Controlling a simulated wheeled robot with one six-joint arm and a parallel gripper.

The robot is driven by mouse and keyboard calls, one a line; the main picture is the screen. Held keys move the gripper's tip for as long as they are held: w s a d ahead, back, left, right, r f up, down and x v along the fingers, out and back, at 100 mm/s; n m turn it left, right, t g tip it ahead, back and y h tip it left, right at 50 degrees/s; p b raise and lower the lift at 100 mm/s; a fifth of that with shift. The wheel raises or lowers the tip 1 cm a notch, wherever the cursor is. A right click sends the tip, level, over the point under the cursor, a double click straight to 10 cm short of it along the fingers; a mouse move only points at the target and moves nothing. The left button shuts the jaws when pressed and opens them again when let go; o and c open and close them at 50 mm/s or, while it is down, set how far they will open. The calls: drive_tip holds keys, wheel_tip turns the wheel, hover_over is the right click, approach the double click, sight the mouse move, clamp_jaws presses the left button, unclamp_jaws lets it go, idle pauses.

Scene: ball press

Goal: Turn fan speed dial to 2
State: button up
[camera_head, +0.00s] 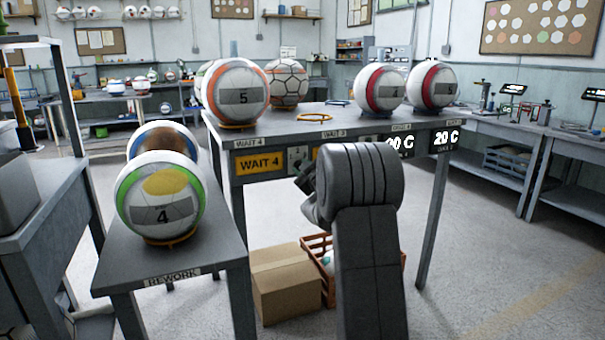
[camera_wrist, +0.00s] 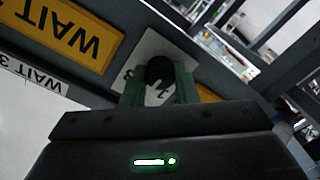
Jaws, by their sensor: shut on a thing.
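The fan speed dial (camera_wrist: 159,69) is a dark round knob on a white plate (camera_wrist: 150,48) with digits, on the front of the bench. In the wrist view my gripper (camera_wrist: 160,88) has a green finger on each side of the knob and is shut on it. The pointer's setting cannot be read, and the digits are partly covered. In the head view a corner of the white plate (camera_head: 297,157) shows right of the yellow WAIT 4 sign. My gripper (camera_head: 305,178) reaches to the bench front there, and my arm hides the knob.
Several balls stand on rings on the bench top (camera_head: 325,118). A 20 C display (camera_head: 445,140) is at its right front. The REWORK table (camera_head: 205,255) with two balls is at left. A cardboard box (camera_head: 285,285) and a red crate (camera_head: 318,246) are under the bench. Floor at right is clear.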

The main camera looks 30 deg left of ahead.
drive_tip(key=shift+n, duration=0.4)
drive_tip(key=o, duration=1)
drive_tip(key=shift+s, duration=0.1)
drive_tip(key=p+v, duration=0.2)
drive_tip(key=v, duration=1.1)
drive_tip(key=shift+s+d, duration=0.2)
drive_tip(key=shift+d, duration=0.1)
drive_tip(key=shift+w+a, duration=0.1)
drive_tip(key=b+x, duration=0.2)
drive_tip(key=x, duration=1.1)
drive_tip(key=shift+w+a, duration=0.2)
drive_tip(key=shift+a, duration=0.05)
drive_tip(key=shift+s+d, duration=0.1)
